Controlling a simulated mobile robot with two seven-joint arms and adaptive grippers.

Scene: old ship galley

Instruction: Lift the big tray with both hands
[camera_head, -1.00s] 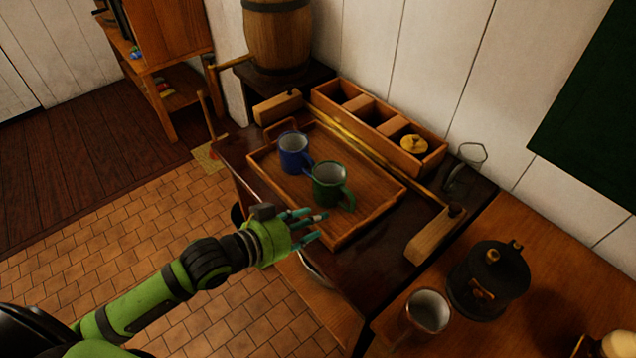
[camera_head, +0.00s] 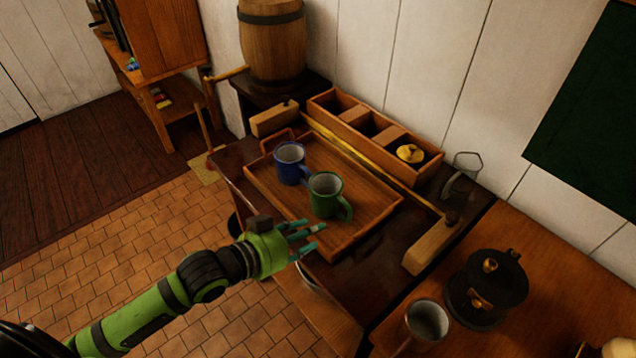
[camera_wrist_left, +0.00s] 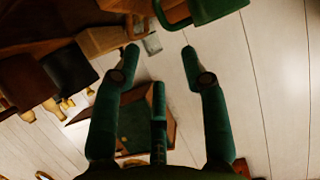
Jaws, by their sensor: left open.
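The big tray (camera_head: 372,198) is wooden with a raised rim and lies on a dark table. A blue mug (camera_head: 289,165) and a green mug (camera_head: 325,196) stand on it, close together. My left gripper (camera_head: 314,237) is at the tray's near side, by the near corner, with its fingers spread and nothing visibly held. I cannot tell whether it touches the rim. In the left wrist view the open fingers (camera_wrist_left: 160,52) are apart, with a green curved shape beyond them. My right gripper is not in view.
A brass rail (camera_head: 372,160) with wooden end blocks and a compartment box (camera_head: 345,105) line the table behind the tray. A barrel (camera_head: 272,45) stands at the back. A dark pot (camera_head: 487,290) and a cup (camera_head: 427,320) are on the surface at right.

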